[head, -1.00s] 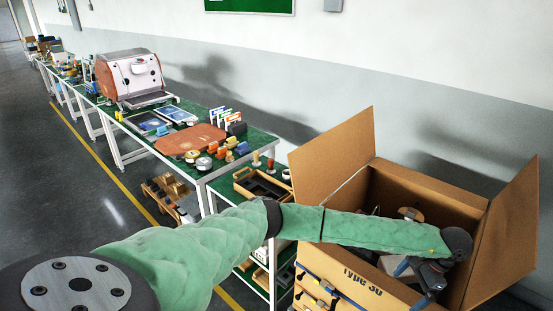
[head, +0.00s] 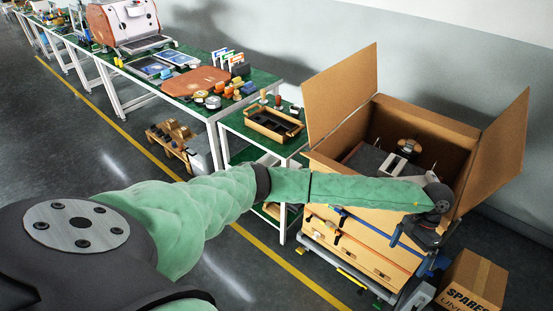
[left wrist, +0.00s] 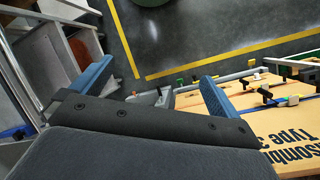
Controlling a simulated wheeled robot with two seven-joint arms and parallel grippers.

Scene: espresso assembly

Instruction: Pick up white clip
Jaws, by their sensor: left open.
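My left gripper (head: 417,252) is at the front right corner of the crate in the head view. Its blue fingers stand wide apart in the left wrist view (left wrist: 150,84), with nothing held between them. The crate's edge lies beyond the right finger. My right gripper is out of view.
A SPARES box (head: 474,283) stands on the floor at right. A green bench (head: 262,78) with parts and a wooden tray (head: 272,124) are at left. The floor between is largely clear.

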